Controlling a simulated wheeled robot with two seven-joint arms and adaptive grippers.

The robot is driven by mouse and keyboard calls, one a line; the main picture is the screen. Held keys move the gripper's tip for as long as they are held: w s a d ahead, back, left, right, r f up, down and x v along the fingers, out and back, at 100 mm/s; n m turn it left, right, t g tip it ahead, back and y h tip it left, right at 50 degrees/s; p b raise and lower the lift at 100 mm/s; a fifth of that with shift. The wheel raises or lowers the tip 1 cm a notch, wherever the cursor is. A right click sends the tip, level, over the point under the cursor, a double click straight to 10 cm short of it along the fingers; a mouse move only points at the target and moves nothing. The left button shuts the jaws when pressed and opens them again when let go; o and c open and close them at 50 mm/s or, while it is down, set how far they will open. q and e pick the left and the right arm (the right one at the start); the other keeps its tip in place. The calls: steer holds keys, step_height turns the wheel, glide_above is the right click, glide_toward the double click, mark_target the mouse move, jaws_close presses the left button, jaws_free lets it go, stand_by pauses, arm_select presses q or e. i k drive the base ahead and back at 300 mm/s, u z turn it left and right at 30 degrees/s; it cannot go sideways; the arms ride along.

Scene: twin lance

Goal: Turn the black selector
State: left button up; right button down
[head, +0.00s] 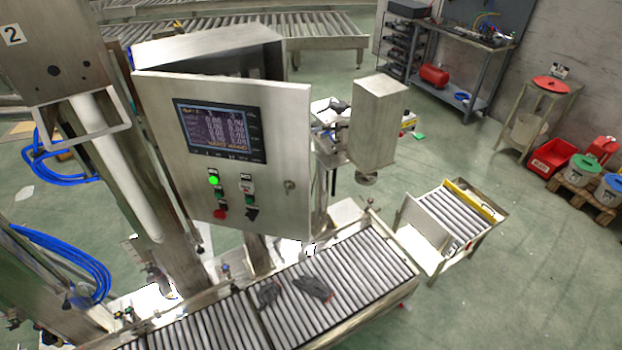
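The black selector (252,213) is a small dark knob low on the front door of the steel control cabinet (285,130). It sits to the right of a red button (220,213) and below a small pale-labelled control (246,188). Its exact pointing direction is too small to tell. The door stands swung out from the cabinet box behind it. Neither of my grippers is in view, and nothing covers the selector.
A lit green lamp (213,180), a display screen (220,131) and a keyhole latch (290,186) share the door. A roller conveyor (360,265) runs below, with dark glove-like items (313,288) on it. A steel box (376,122) hangs to the right.

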mark_target(251, 216)
steer(key=z, duration=0.1)
steer(key=k, duration=1)
steer(key=u, duration=1.1)
steer(key=i, duration=1.35)
steer(key=z, duration=0.75)
